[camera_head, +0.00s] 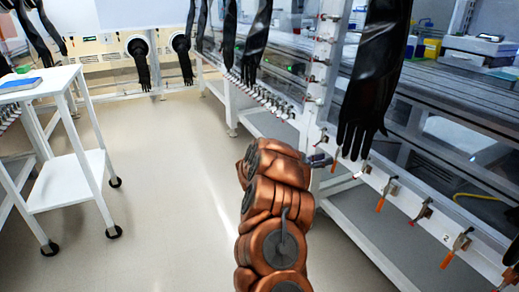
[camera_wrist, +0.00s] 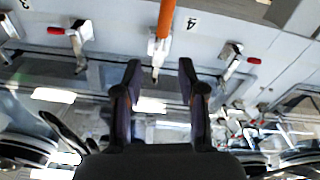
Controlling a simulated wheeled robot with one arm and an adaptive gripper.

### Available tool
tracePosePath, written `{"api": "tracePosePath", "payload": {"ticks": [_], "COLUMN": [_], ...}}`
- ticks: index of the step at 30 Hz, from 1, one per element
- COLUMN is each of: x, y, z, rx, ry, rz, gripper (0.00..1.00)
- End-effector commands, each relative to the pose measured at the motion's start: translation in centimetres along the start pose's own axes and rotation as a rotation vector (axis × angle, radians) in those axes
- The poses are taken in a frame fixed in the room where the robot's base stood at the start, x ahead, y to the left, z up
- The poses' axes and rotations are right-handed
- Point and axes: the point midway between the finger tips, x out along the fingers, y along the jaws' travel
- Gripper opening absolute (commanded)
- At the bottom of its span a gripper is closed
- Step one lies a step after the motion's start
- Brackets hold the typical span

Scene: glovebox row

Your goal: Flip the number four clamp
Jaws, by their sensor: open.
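In the wrist view, a metal clamp (camera_wrist: 156,58) with a long orange handle (camera_wrist: 163,20) is at the top centre on the pale rail. An upside-down number 4 label (camera_wrist: 191,23) is just right of it. My gripper (camera_wrist: 159,67) is open, with its two dark fingers to the left and right of the clamp's lower part in this view. I cannot tell whether they touch it. In the head view, my gripper (camera_head: 320,160) is small, beside the rail at the end of my copper-coloured arm, and its fingers are hard to make out.
Neighbouring clamps with red handle tips stand at left (camera_wrist: 75,40) and right (camera_wrist: 232,62) in the wrist view. A black glove (camera_head: 365,90) hangs beside my gripper in the head view. A white cart (camera_head: 75,180) stands at left. The floor (camera_head: 170,200) between is clear.

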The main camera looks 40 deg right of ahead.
Motion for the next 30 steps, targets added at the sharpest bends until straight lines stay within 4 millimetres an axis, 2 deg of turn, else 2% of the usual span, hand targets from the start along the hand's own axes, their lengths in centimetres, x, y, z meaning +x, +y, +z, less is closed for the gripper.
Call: {"api": "tracePosePath", "payload": {"ticks": [1, 11, 20, 30], "x": [-1.0, -6.2, -8.5, -12.0], "y": [-0.1, 0.1, -3.9, -7.8], "z": [-0.4, -0.2, -1.1, -2.3], "rx": [-0.001, -0.002, 0.063, 0.119], "ry": [0.001, 0.001, -0.047, -0.101], "rz": [-0.004, -0.001, -0.169, -0.356], "gripper": [0.40, 0.40, 0.40, 0.40]}}
